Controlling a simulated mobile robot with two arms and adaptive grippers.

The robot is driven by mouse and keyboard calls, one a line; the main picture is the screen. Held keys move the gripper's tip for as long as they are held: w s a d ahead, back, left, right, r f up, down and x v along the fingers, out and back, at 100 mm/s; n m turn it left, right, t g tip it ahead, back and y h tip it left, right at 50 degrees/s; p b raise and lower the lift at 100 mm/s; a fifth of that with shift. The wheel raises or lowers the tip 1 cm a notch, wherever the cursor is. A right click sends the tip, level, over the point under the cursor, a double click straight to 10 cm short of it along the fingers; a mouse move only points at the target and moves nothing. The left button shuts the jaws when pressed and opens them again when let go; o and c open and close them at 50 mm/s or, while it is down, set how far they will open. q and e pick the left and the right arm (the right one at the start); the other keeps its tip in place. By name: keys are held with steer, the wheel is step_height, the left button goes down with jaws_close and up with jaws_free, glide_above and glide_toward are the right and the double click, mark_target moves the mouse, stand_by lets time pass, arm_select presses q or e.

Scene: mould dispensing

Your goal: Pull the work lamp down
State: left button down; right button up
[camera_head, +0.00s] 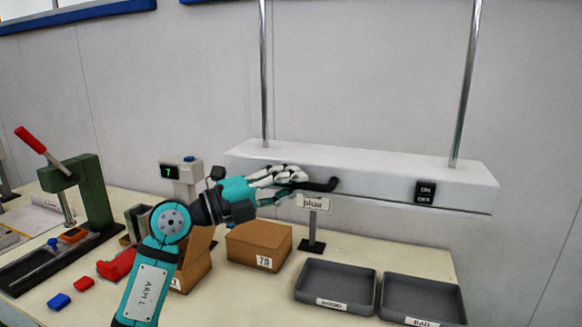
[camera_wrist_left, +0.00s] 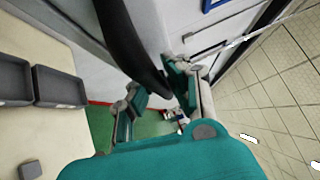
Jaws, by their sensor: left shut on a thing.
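The work lamp (camera_head: 382,181) is a long pale bar hanging from two upright metal rods above the back of the bench. A dark curved handle (camera_head: 326,185) sticks out from its front, left of the middle; in the wrist view the handle (camera_wrist_left: 128,42) comes in from the top. My left gripper (camera_head: 296,180) is shut on the handle, at the lamp's front face. In the wrist view its fingers (camera_wrist_left: 160,86) sit at the handle's end. A black switch plate (camera_head: 425,193) is on the lamp's right front. My right gripper is out of view.
Below the lamp stand a small sign (camera_head: 314,203), cardboard boxes (camera_head: 258,240) and two grey trays (camera_head: 335,283). A green press with a red lever (camera_head: 30,139) and a display unit showing 7 (camera_head: 169,171) stand to the left. Red and blue pieces lie at front left.

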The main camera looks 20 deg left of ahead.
arm_select(q)
steer(key=shift+d+f, duration=0.15)
steer(key=shift+f, duration=0.65)
steer(key=c, duration=1.3)
jaws_free()
steer(key=shift+r, duration=0.15)
steer(key=shift+s+a, duration=0.2)
steer(key=shift+a, duration=0.15)
steer(key=v, duration=1.1)
steer(key=shift+s+a, duration=0.1)
steer(key=shift+a, duration=0.1)
